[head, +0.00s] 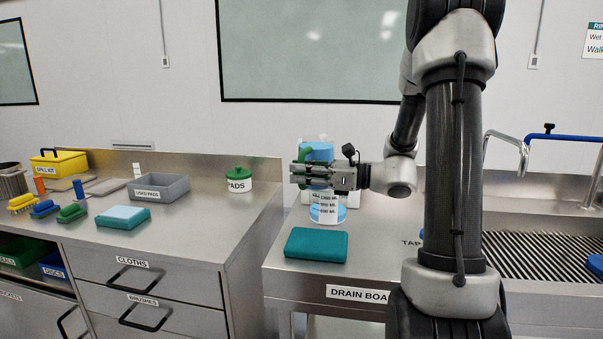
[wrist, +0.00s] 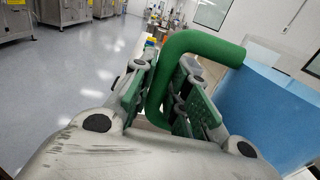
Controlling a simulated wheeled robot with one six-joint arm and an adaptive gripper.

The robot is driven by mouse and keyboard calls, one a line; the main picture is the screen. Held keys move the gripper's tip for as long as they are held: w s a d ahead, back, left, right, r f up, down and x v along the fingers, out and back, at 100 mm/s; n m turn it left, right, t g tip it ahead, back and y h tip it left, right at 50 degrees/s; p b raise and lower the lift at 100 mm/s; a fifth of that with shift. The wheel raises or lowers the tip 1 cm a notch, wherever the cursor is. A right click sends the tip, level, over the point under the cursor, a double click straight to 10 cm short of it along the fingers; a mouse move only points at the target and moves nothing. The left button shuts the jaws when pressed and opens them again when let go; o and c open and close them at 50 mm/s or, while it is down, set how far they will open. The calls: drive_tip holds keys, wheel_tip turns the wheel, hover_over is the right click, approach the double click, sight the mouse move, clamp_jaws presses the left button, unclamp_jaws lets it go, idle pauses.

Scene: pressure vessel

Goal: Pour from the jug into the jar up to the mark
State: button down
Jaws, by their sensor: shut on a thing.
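The jug (head: 318,152) is blue with a green handle and shows above and behind my gripper (head: 300,173). My gripper is shut on the green handle (wrist: 200,42), with the finger pads on either side of it. In the wrist view the jug's blue body (wrist: 268,112) fills the right side, with a paler band along its top. Below the gripper in the head view, a clear jar (head: 327,213) with a white label of ML marks stands on the drain board. Blue shows around its label. The gripper hides where jug and jar meet, and I cannot tell the jar's level.
A teal cloth (head: 316,245) lies on the drain board (head: 285,277) in front of the jar. A PADS pot (head: 238,182) with a green lid and a grey USED PADS tray (head: 159,188) stand on the left counter. A gap separates the counters. A ribbed sink area (head: 545,255) lies right.

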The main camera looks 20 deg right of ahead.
sight(310, 152)
drive_tip(key=shift+w+d+r+m, duration=0.1)
drive_tip(key=shift+w+d+m, duration=0.1)
drive_tip(key=shift+m, duration=0.35)
drive_tip(key=shift+w+d+m, duration=0.15)
drive_tip(key=shift+d+m, duration=0.05)
drive_tip(key=shift+m, duration=0.35)
drive_tip(key=shift+w+d+r+m+t, duration=0.25)
drive_tip(key=shift+r+m, duration=0.15)
drive_tip(key=shift+m, duration=0.1)
drive_tip(key=shift+w+d+r+m+t, duration=0.15)
drive_tip(key=shift+w+d+r+m, duration=0.1)
drive_tip(key=shift+r+m, duration=0.2)
drive_tip(key=shift+r, duration=0.1)
drive_tip(key=shift+w+d+r+m+y, duration=0.15)
drive_tip(key=shift+w+d+r+m, duration=0.1)
drive_tip(key=shift+r+m, duration=0.3)
drive_tip(key=shift+w+d+r+m+y, duration=0.15)
drive_tip(key=shift+w+d+r+m, duration=0.1)
drive_tip(key=shift+r+m, duration=0.25)
drive_tip(key=shift+w+d+r+m+t, duration=0.25)
drive_tip(key=shift+w+d+r+m, duration=0.3)
drive_tip(key=shift+m, duration=0.2)
drive_tip(key=shift+w+d+r+m+t, duration=0.25)
drive_tip(key=shift+w+d+r+m, duration=0.2)
drive_tip(key=shift+d+m, duration=0.25)
idle(3.3)
